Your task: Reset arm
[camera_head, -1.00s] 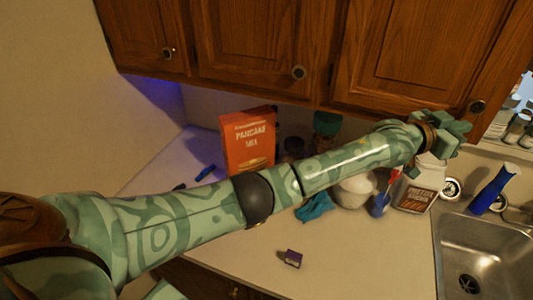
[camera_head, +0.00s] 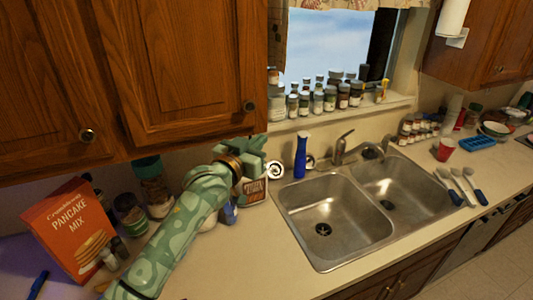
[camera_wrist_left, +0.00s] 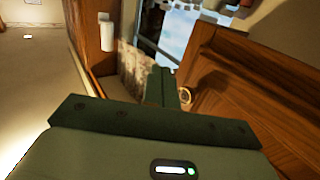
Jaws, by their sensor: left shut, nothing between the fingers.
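My left arm comes in from the lower left in the head view, with its green patterned links reaching up over the counter. The gripper is shut and empty. In the left wrist view the fingers (camera_wrist_left: 168,88) stand together, pointing toward the window, with a wooden cabinet door (camera_wrist_left: 250,80) close on the right. My right gripper is not in view.
The double sink (camera_head: 330,222) lies right of the arm, with a blue bottle (camera_head: 301,156) behind it. A pancake mix box (camera_head: 72,228) and jars stand left of the arm. Spice jars line the window sill. The counter front (camera_head: 245,265) is clear.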

